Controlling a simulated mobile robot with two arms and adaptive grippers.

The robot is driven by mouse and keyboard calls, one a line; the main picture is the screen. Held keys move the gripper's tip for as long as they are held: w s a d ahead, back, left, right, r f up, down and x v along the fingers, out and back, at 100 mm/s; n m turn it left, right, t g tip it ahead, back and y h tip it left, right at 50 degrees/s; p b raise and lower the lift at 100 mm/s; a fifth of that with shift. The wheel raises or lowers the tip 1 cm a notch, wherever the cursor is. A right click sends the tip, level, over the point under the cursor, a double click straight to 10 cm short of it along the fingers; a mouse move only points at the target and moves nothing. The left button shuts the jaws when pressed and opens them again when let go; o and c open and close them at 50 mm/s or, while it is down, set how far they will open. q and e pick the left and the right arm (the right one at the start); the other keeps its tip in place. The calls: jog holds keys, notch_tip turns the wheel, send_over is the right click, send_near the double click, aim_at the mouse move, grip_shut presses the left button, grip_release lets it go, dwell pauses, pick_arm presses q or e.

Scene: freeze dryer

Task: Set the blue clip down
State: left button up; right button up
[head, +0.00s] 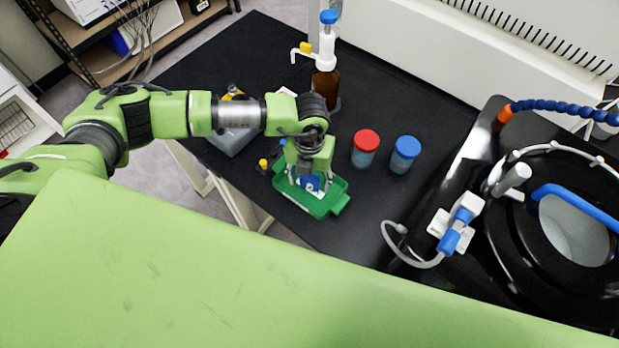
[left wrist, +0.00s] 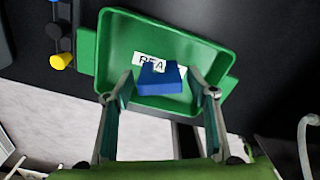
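The blue clip (left wrist: 158,79) shows in the left wrist view over the floor of a green tray (left wrist: 112,50), covering part of its white label. It looks to be lying in the tray. In the head view the clip (head: 311,183) shows below my left gripper (head: 308,180), inside the green tray (head: 342,202). My left gripper (left wrist: 160,84) is open, with one finger on each side of the clip and a visible gap on both sides. My right gripper is in neither view.
A red-capped jar (head: 365,149) and a blue-capped jar (head: 405,155) stand right of the tray. A brown dispenser bottle (head: 326,80) stands behind. The black freeze dryer (head: 470,165) is at the right. The black table (head: 425,105) is clear behind the jars.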

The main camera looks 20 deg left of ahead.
pick_arm(q)
jog(key=shift+r, duration=0.1)
notch_tip(320, 180, up, 11)
jog(key=b, duration=0.3)
jog(key=shift+b, duration=0.35)
jog(key=shift+r, duration=0.55)
